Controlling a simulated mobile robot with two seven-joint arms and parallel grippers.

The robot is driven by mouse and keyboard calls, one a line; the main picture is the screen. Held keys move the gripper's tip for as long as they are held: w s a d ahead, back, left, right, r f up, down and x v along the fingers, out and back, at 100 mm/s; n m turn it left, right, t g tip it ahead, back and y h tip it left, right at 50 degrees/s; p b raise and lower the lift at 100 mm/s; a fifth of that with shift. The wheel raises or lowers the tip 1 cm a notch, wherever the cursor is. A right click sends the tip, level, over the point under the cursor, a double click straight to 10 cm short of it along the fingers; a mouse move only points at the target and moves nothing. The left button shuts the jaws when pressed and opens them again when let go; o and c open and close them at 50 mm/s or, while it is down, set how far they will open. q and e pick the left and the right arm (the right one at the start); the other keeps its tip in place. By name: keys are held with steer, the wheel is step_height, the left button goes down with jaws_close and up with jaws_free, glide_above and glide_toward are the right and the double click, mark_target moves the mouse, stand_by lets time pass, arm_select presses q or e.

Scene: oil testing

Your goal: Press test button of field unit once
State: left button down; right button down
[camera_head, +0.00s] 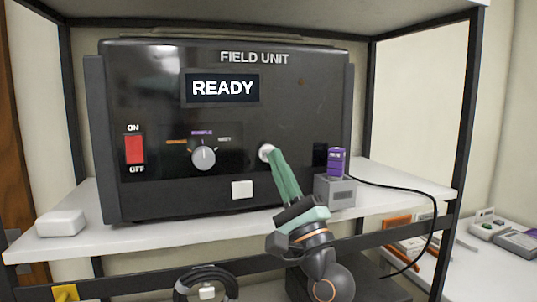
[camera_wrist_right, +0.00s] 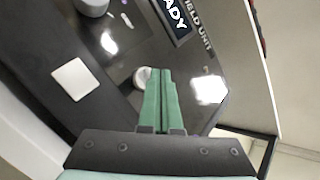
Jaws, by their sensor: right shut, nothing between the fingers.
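The black field unit (camera_head: 230,135) stands on a white shelf, and its screen (camera_head: 222,88) reads READY. A round white button (camera_head: 265,152) sits on its front, right of the dial (camera_head: 204,157). My right gripper (camera_head: 272,153) is shut and empty, its green fingertips at this button and partly covering it. The right wrist view also shows the shut fingers (camera_wrist_right: 160,72) over the edge of the round button (camera_wrist_right: 141,77); I cannot tell whether they touch it. A square white button (camera_head: 242,189) is lower on the panel. My left gripper is not in view.
A red ON/OFF switch (camera_head: 134,149) is at the panel's left. A grey holder (camera_head: 336,192) with a purple item (camera_head: 337,161) and a black cable stands right of the unit. A white box (camera_head: 61,223) lies on the shelf (camera_head: 150,238) at left. Black rack posts (camera_head: 466,110) flank the shelf.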

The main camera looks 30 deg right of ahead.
steer(key=shift+w, duration=0.15)
stand_by(0.7)
steer(key=shift+w+d, duration=0.1)
steer(key=shift+w, duration=0.2)
steer(key=shift+w+d, duration=0.1)
steer(key=shift+w, duration=0.35)
stand_by(0.6)
steer(key=shift+s, duration=0.15)
steer(key=shift+s+p, duration=0.35)
steer(key=shift+s, duration=0.4)
steer(key=s, duration=0.1)
steer(key=s+a+p, duration=0.1)
steer(key=s, duration=0.2)
steer(key=shift+s+a+f, duration=0.1)
steer(key=shift+s+a, duration=0.25)
steer(key=shift+s, duration=0.05)
